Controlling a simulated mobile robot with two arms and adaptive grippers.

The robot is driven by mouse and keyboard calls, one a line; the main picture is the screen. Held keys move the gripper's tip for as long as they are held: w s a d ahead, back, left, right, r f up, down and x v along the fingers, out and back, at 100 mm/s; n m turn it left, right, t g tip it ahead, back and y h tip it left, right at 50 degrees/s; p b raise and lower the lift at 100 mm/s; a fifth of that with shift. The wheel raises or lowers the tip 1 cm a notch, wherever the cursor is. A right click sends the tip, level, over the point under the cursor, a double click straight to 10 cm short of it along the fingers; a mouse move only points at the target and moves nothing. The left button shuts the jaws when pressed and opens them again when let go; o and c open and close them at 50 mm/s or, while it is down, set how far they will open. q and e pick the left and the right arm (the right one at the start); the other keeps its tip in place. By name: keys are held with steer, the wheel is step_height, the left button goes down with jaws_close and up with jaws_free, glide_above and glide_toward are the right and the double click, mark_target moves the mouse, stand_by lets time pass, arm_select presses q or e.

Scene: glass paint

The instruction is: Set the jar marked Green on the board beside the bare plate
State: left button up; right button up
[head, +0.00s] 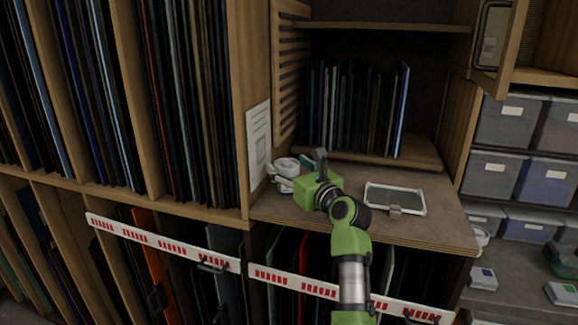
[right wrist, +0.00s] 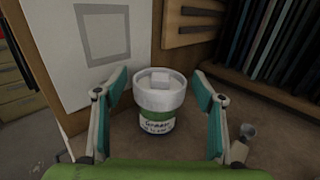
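The jar marked Green (right wrist: 157,118) stands upright on the wooden shelf top in the right wrist view. It has a white lid and a green-and-white label. My right gripper (right wrist: 161,82) is open, with one teal-lined finger on each side of the jar and a visible gap on both sides. In the head view the right gripper (head: 295,174) is at the left of the shelf top and partly hides a white-lidded jar (head: 287,164). A flat grey plate with a white rim (head: 412,197) lies to the right. My left gripper is out of view.
A white panel (head: 259,143) stands close left of the gripper. Upright dark sheets (head: 355,110) fill the rack behind, above a low wooden ledge (head: 425,157). Storage bins (head: 492,174) stand far right.

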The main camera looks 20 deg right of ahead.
steer(key=shift+r, duration=0.2)
steer(key=s+b, duration=0.1)
steer(key=s, duration=0.2)
steer(key=s+d, duration=0.1)
steer(key=s, duration=0.3)
steer(key=s+d+b, duration=0.1)
steer(key=s, duration=0.2)
steer(key=shift+s+f+b, duration=0.1)
steer(key=shift+s+b, duration=0.05)
steer(key=shift+b, duration=0.15)
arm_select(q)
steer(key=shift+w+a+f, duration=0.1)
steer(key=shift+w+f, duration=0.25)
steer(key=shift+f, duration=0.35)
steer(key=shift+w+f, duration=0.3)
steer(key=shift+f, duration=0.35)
arm_select(e)
steer(key=shift+s+d, duration=0.15)
steer(key=shift+s, duration=0.55)
